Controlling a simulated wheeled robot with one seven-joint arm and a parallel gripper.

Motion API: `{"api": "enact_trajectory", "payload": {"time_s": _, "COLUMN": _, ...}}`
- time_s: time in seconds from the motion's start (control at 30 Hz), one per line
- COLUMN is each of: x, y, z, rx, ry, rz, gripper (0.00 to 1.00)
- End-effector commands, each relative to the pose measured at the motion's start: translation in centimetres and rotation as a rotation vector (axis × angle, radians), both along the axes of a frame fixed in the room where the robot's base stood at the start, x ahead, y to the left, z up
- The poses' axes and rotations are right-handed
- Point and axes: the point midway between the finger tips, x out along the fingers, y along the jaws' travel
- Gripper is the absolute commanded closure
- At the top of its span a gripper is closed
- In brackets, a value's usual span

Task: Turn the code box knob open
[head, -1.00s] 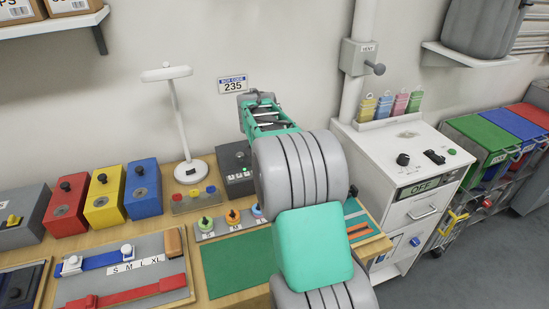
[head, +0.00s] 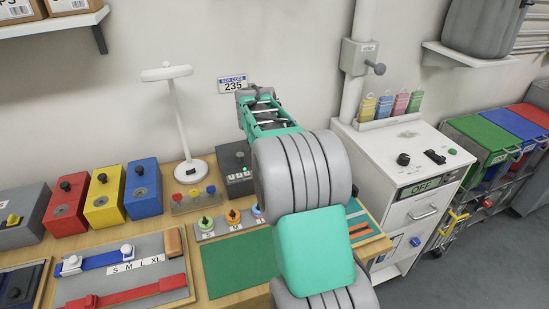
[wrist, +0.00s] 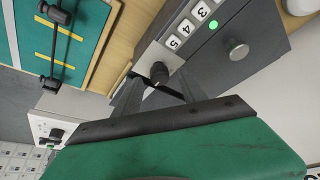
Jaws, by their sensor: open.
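The code box (head: 238,182) is a dark grey box on the bench in the head view, partly hidden by my arm. In the wrist view its dark face (wrist: 250,75) carries a lit green lamp (wrist: 213,25), a round grey knob (wrist: 237,49) and a pale strip of white number keys (wrist: 186,27). A dark knob (wrist: 158,70) stands at the end of that strip. My gripper (wrist: 155,88) is open, its fingers either side of this dark knob or just short of it; I cannot tell if they touch. My arm hides the fingertips in the head view.
A wall sign (head: 232,84) reads box code 235. A white lamp (head: 190,170) and a row of coloured buttons (head: 194,196) stand left of the box. Small coloured-top pieces (head: 233,217) stand in front. A white cabinet (head: 400,190) is at the right.

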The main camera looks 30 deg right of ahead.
Motion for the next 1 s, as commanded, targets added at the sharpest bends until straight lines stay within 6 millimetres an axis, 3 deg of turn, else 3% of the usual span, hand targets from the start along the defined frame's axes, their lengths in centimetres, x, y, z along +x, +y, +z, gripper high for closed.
{"api": "enact_trajectory", "payload": {"time_s": 0.2, "x": -0.9, "y": 1.5, "z": 4.2, "rx": -0.001, "ry": -0.003, "rz": 0.001, "gripper": 0.51}}
{"api": "enact_trajectory", "payload": {"time_s": 0.33, "x": -1.3, "y": 1.9, "z": 5.5, "rx": 0.0, "ry": -0.001, "rz": 0.0, "gripper": 0.51}}
{"api": "enact_trajectory", "payload": {"time_s": 1.0, "x": -1.4, "y": 2.0, "z": 5.7, "rx": 0.0, "ry": 0.0, "rz": -0.001, "gripper": 0.51}}
